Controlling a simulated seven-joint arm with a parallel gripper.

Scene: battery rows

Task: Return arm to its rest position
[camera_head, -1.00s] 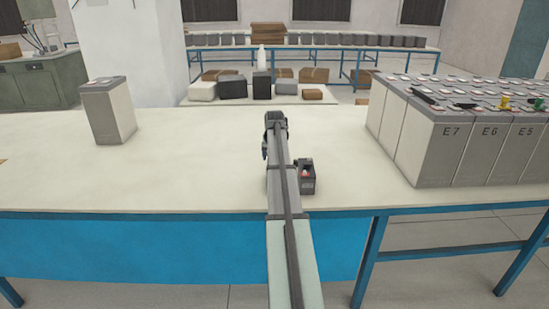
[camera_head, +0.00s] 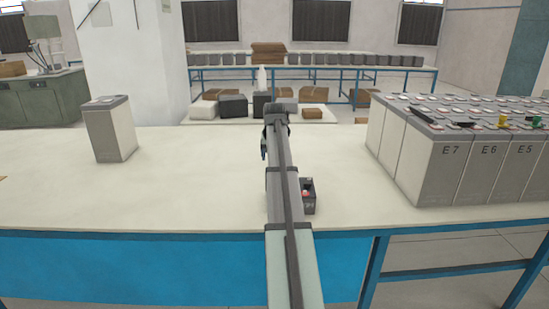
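My arm reaches straight forward from the bottom middle of the head view, over the white table (camera_head: 215,200). My gripper (camera_head: 276,140) is at its far end, mostly hidden behind the wrist, so its fingers cannot be made out. It is raised above the table near the middle. No held object can be seen.
A grey battery (camera_head: 110,131) stands alone at the left. Rows of batteries (camera_head: 447,166) marked E7, E6, E5 fill the right. The left-centre table is clear.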

